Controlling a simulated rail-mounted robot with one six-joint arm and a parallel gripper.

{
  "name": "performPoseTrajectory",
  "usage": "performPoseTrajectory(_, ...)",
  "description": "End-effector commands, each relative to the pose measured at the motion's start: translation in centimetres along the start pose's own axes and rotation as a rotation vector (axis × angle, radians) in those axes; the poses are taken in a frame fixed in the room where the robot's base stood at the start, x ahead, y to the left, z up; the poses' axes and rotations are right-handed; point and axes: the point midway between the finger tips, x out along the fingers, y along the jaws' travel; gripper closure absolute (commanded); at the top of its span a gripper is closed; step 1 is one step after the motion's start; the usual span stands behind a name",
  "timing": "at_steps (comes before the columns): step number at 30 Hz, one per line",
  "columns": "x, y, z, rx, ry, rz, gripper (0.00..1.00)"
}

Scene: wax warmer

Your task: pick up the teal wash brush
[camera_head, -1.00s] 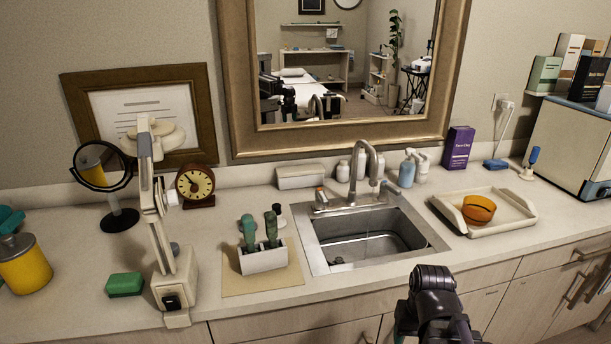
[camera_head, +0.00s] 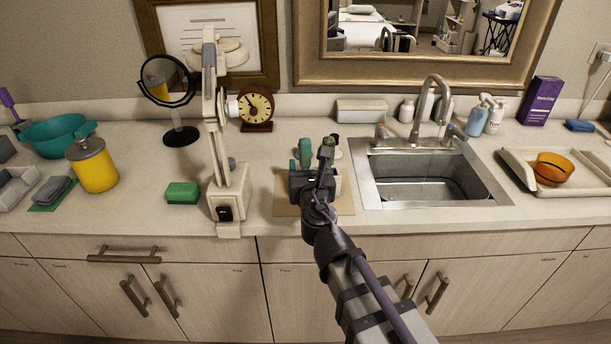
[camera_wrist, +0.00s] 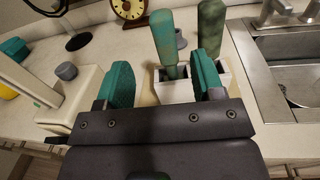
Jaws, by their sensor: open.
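The teal wash brush (camera_head: 304,152) stands handle-up in a white holder at the counter's front middle. In the wrist view its teal handle (camera_wrist: 162,36) rises ahead of my gripper (camera_wrist: 164,78), lined up with the gap between the fingers. My gripper (camera_head: 313,178) is open and empty, with teal pads, and covers much of the holder in the head view. The white holder (camera_wrist: 176,91) shows between and beyond the fingers. A darker green brush (camera_wrist: 212,28) stands in it to the right of the teal one, close to the right finger.
A tan mat (camera_head: 286,203) lies under the holder. A white jointed lamp (camera_head: 226,190) and green block (camera_head: 182,192) are to the left. The sink (camera_head: 425,180) is to the right. A small dark jar (camera_wrist: 180,39) stands behind the brushes.

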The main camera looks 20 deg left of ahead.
Motion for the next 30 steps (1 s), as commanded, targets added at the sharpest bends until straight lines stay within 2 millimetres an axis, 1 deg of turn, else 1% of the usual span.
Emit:
performPoseTrajectory(2, 0.0, 0.1, 0.0, -0.037, 0.001, 0.006, 0.38)
performPoseTrajectory(5, 0.2, 0.0, 0.0, -0.041, 0.001, 0.003, 0.38)
performPoseTrajectory(8, 1.6, 0.0, 0.0, -0.038, 0.001, 0.002, 0.38)
performPoseTrajectory(13, 5.0, -0.1, 0.0, -0.036, 0.001, -0.001, 0.38)
performPoseTrajectory(15, 5.7, -0.1, 0.0, -0.035, 0.001, -0.001, 0.38)
performPoseTrajectory(18, 5.8, -0.1, 0.0, -0.035, 0.001, 0.000, 0.38)
performPoseTrajectory(20, 6.1, -0.2, 0.0, -0.035, 0.002, 0.000, 0.38)
performPoseTrajectory(23, 7.8, -0.3, 0.1, -0.034, 0.002, -0.001, 0.38)
performPoseTrajectory(27, 10.5, -0.5, 0.1, -0.034, 0.002, -0.002, 0.38)
performPoseTrajectory(30, 11.0, -0.5, 0.1, -0.034, 0.002, -0.001, 0.38)
